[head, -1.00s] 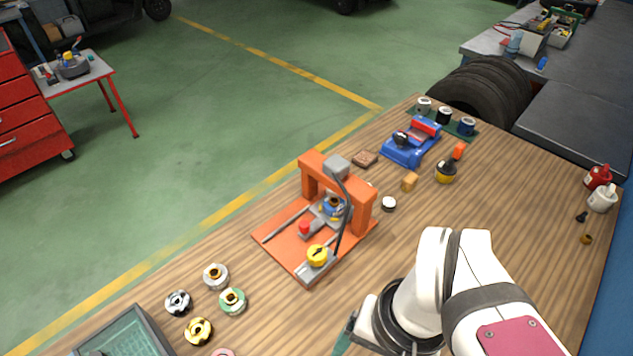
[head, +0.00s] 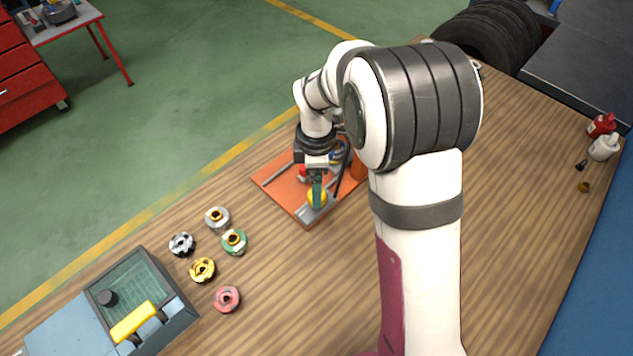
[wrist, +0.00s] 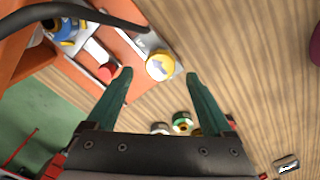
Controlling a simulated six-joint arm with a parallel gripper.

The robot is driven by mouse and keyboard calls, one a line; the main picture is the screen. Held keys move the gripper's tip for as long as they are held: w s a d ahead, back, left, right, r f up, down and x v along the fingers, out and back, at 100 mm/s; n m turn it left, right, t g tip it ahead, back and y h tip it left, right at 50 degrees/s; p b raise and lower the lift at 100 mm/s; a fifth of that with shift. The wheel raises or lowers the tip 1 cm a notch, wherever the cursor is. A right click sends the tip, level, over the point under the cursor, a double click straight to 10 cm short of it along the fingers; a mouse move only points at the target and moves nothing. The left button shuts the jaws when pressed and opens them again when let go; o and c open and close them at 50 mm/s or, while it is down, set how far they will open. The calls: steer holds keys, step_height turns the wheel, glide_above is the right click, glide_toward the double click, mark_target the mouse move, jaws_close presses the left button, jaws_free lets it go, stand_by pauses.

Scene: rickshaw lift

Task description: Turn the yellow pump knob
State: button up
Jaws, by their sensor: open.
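The round yellow pump knob (head: 322,201) sits at the near end of a grey strip on the orange rickshaw lift (head: 276,178). In the wrist view my gripper (wrist: 159,75) is open, with a finger on each side and a visible gap to the knob. My arm hides much of the lift's orange frame.
Several ring-shaped parts (head: 217,217) stand on the wooden table (head: 290,290) left of the lift. An open toolbox (head: 172,282) with a yellow handle is at lower left. The table in front of the lift is clear.

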steer(key=shift+f, duration=1.75)
jaws_close()
